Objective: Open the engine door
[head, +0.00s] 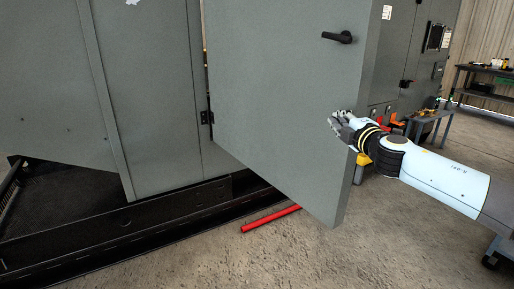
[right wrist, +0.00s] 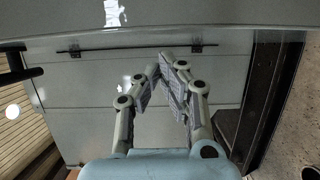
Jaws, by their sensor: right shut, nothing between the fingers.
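The engine door (head: 285,90) is a large grey panel in the head view. It stands swung out from the grey enclosure (head: 150,90), with a hinge (head: 206,117) at its left side and a gap there. Its black handle (head: 338,38) is near the upper right edge. My right gripper (head: 336,121) overlaps the door's free right edge, below the handle. I cannot tell whether it touches the door. In the right wrist view the fingers (right wrist: 166,66) are drawn together with nothing between them. My left gripper is out of view.
A red bar (head: 271,218) lies on the concrete floor under the door. The black base frame (head: 120,225) runs along the enclosure's bottom. A grey cart (head: 428,118) and a dark workbench (head: 485,85) stand at the right. The floor at the front right is mostly clear.

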